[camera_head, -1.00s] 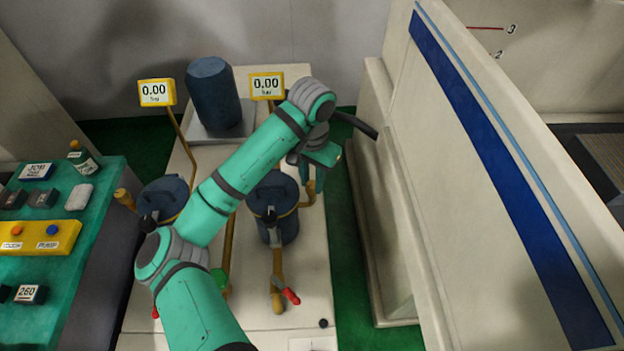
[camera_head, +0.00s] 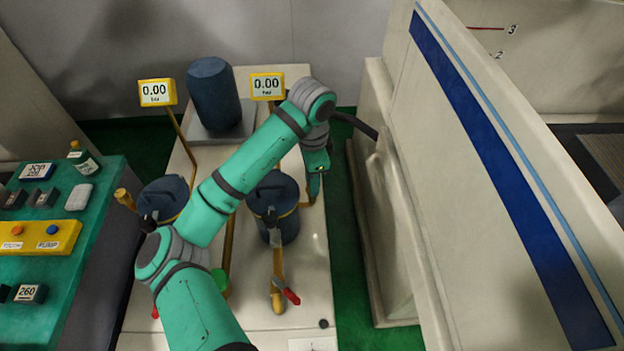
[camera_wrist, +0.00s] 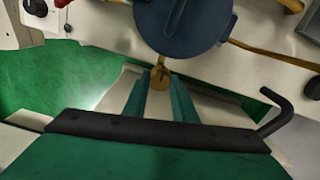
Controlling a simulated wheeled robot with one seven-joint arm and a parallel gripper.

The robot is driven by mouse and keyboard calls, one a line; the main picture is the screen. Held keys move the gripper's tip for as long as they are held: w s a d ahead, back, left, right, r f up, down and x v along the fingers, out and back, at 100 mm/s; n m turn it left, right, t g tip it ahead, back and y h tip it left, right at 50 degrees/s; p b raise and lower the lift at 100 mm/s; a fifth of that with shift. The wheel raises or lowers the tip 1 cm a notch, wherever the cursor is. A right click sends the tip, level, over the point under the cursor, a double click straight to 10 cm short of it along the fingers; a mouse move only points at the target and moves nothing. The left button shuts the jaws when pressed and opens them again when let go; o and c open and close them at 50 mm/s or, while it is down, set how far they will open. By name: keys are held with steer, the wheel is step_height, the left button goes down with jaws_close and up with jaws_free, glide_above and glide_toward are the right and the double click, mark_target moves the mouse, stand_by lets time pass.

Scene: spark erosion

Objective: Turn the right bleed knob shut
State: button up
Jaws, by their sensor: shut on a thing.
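The right filter pot (camera_head: 272,190) is a dark blue lidded canister on the pale bench, and its lid (camera_wrist: 185,22) fills the top of the wrist view. The brass right bleed knob (camera_wrist: 160,79) sticks out from the pot's side. My gripper (camera_head: 313,197) reaches down at the pot's right side and mostly hides the knob in the head view. In the wrist view, my gripper's teal fingers (camera_wrist: 160,88) stand on either side of the knob, shut on it. The gauge (camera_head: 267,86) behind reads 0.00.
The left filter pot (camera_head: 163,198) has its own brass knob (camera_head: 124,198) and a gauge (camera_head: 157,92) reading 0.00. A red-handled valve (camera_head: 290,296) is in front of the right pot. A large machine wall (camera_head: 480,190) stands close on the right, with a narrow green floor gap.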

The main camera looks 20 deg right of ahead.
stand_by(0.4)
steer(key=o, duration=1)
steer(key=shift+o, duration=0.2)
steer(key=shift+r, duration=0.1)
step_height(320, 180, up, 11)
steer(key=shift+f, duration=0.2)
